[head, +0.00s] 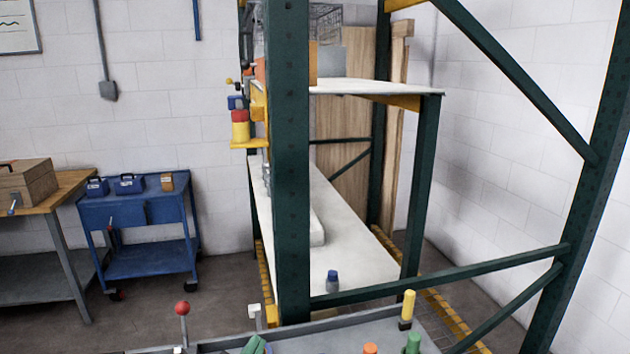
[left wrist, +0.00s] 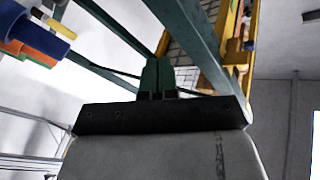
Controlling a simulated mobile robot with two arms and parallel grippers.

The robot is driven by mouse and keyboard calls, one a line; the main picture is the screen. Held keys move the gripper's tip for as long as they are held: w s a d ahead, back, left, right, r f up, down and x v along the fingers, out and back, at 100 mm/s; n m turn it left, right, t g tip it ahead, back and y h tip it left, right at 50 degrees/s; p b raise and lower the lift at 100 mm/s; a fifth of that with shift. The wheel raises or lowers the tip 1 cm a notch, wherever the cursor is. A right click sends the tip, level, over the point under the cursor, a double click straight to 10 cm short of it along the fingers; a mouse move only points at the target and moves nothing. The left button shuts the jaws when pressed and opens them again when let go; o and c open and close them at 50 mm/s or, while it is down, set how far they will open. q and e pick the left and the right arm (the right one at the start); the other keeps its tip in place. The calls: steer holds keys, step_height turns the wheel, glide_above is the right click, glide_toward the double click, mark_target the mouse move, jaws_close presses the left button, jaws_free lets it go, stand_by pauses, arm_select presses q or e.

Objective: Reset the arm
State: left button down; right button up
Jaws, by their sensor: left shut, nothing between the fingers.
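My left gripper (head: 255,345) shows only as a small green piece at the bottom edge of the head view, cut off by the frame. In the left wrist view its green fingers (left wrist: 158,75) are together above a black mount, with nothing between them. The rest of the left arm is not visible in the head view. My right gripper is in neither view.
A grey tray (head: 345,334) fills the bottom edge, with yellow, green, orange and red-topped pieces. Behind it stands a dark green rack (head: 291,200) with white shelves, a blue bottle (head: 332,282) low down. A blue cart (head: 145,213) and workbench (head: 62,185) stand left.

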arm_select(q)
steer(key=s+a+f+n+g+y, duration=0.6)
steer(key=s+a+f+n+g, duration=0.15)
steer(key=s+f, duration=0.35)
steer(key=s+a+f+g, duration=0.1)
steer(key=s+f+g, duration=0.25)
steer(key=s, duration=0.45)
steer(key=s+a+f+g, duration=0.2)
steer(key=s+g, duration=0.2)
steer(key=s, duration=0.3)
step_height(320, 180, down, 26)
steer(key=g+b, duration=0.1)
steer(key=s+a+f+g+b, duration=0.1)
steer(key=s+a+f, duration=0.1)
steer(key=s+f, duration=1.5)
steer(key=shift+s+a+f+g+h, duration=0.2)
steer(key=shift+a+f+g+h, duration=0.1)
steer(key=shift+f, duration=0.3)
